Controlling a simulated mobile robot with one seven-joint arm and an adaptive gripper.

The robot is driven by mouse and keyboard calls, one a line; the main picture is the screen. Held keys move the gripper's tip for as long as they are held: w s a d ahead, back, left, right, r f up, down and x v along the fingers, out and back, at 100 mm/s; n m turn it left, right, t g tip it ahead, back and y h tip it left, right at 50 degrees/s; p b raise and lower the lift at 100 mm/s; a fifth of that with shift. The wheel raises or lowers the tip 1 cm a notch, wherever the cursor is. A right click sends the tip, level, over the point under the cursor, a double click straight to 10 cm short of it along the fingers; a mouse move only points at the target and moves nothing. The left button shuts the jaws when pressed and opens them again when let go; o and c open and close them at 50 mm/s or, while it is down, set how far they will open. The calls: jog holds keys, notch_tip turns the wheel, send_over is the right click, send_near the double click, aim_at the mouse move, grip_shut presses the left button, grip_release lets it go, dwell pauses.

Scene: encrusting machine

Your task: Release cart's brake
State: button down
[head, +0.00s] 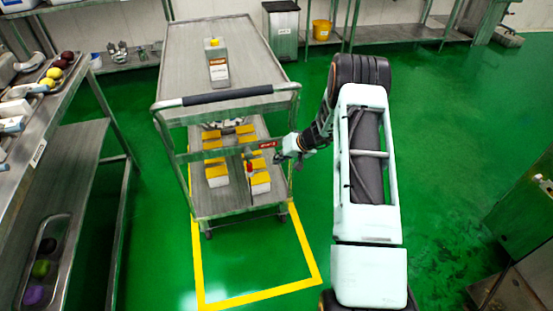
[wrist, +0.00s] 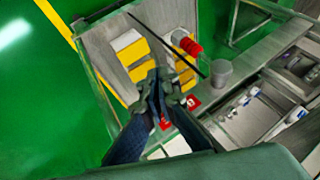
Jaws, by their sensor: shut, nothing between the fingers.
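The metal cart (head: 225,107) stands in the middle of the head view, with a dark-gripped push handle (head: 228,95) facing me. A thin lever with a red grip (head: 249,166) rises at the cart's near end, by the lower shelf. A red grip (wrist: 187,45) also shows in the wrist view, ahead of and right of the fingertips. My gripper (head: 277,157) is at the cart's right side, below the push handle. In the wrist view my gripper (wrist: 162,78) is shut and empty. I cannot tell whether it touches the lever.
The lower shelf carries several yellow-and-white boxes (head: 215,172). A bottle-like container (head: 217,65) stands on the cart top. A yellow floor outline (head: 262,295) surrounds the cart's near end. A steel table (head: 40,130) stands at left. Green floor (head: 450,150) is open at right.

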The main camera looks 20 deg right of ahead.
aim_at(249, 163)
jog(key=w+a+f, duration=0.4)
jog(key=a+f, duration=0.1)
jog(key=a, duration=0.1)
jog(key=shift+a+f+p, duration=0.15)
jog(key=shift+a+p, duration=0.1)
jog(key=shift+p, duration=0.1)
jog(key=shift+f+b, duration=0.25)
jog(key=shift+b, duration=0.4)
jog(key=shift+a+y+b, duration=0.25)
jog(key=shift+y+b, duration=0.25)
jog(key=shift+b, duration=0.35)
